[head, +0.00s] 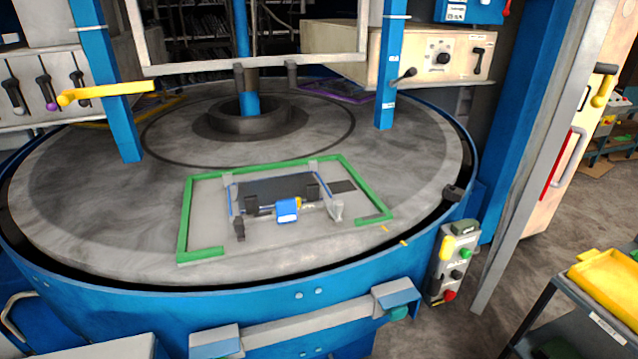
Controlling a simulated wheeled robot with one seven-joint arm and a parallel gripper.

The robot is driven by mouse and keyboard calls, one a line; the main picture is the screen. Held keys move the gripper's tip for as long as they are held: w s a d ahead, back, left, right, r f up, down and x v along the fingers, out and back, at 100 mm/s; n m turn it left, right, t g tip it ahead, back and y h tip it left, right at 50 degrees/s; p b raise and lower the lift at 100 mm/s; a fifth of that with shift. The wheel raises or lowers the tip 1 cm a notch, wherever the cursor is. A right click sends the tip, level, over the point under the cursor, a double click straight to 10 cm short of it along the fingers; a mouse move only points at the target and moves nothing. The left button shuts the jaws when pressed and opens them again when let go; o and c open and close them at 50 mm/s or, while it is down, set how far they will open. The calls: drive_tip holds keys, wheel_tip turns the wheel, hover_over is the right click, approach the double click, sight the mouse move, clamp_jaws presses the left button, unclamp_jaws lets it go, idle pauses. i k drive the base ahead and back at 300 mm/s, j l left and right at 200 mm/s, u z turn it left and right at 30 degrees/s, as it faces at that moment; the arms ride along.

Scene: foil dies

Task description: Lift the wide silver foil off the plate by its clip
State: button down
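A light grey plate area (210,205) lies flat on the round table, edged by a green frame (186,213) with a gap at the front. On it sits a low assembly with a dark grey flat sheet (275,188), dark blocks and thin metal bars. A blue block (288,210) with a little yellow stands at its front middle; it may be the clip. I cannot clearly tell the wide silver foil from the plate at this size. My gripper is not in view.
The large grey round table (90,190) has a blue rim and a central blue post (242,60). A push-button box (452,262) hangs front right. A cart with a yellow tray (612,285) stands lower right. The table around the frame is clear.

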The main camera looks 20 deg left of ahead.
sight(304, 185)
drive_tip(key=i+u, duration=0.6)
drive_tip(key=i+l+u, duration=0.2)
drive_tip(key=i+u, duration=0.2)
drive_tip(key=l+u, duration=0.3)
drive_tip(key=u, duration=0.3)
